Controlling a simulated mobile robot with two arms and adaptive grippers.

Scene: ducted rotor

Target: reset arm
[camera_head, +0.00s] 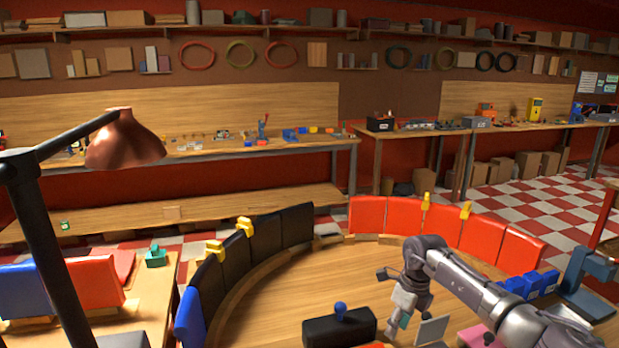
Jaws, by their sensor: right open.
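My right arm (475,290) reaches in from the lower right over the round wooden table (285,290). My right gripper (398,318) hangs from its wrist, pointing down over the table. It is open, and I see nothing held in it. Its tips are small, so their exact gap is unclear. My left gripper and arm are out of view.
Black panels with yellow clamps (245,226) and red panels (480,238) stand along the table's rim. A black block with a blue knob (340,326) lies left of my right gripper. Blue blocks (530,285) stand at right. A copper lamp (124,140) hangs at left.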

